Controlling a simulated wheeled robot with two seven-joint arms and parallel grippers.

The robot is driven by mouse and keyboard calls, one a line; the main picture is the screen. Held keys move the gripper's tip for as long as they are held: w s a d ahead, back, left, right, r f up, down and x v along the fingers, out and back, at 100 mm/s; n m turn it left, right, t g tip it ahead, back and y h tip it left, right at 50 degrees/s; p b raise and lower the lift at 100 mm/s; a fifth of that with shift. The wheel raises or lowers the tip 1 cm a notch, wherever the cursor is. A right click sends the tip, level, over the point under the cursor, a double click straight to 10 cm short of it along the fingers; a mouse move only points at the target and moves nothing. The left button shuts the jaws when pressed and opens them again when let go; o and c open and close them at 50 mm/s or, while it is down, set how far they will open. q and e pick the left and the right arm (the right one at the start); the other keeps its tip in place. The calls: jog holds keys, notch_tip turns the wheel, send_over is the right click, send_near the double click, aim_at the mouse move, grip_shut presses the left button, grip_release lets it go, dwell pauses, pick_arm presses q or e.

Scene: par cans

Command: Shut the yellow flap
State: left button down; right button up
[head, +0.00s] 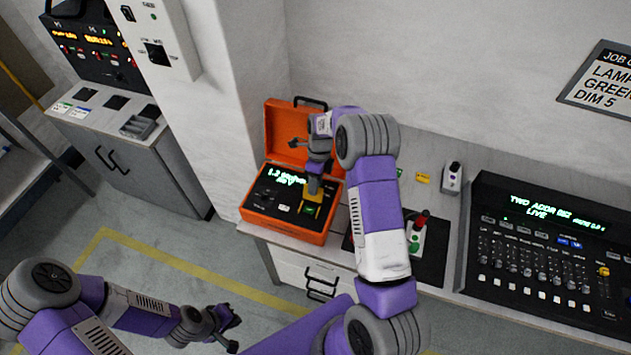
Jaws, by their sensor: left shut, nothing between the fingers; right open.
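The yellow flap (313,197) is a small piece on the dark panel of an open orange case (285,228), near the panel's right side. Its angle is hard to tell, since my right gripper partly covers it. My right gripper (312,180) is open and reaches down over the panel, right by the flap. I cannot tell whether it touches the flap. My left gripper (226,324) is shut and empty, low over the floor at the lower left, well away from the case.
The case's orange lid (284,128) stands raised behind the panel. A box with a red-topped lever (418,228) and a lighting console (545,255) stand to the right on the bench. A white pillar (225,85) rises at the left. Open floor (150,265) lies in front.

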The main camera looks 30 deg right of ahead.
jog(key=shift+w+f, duration=0.1)
jog(key=shift+c, duration=0.7)
grip_shut()
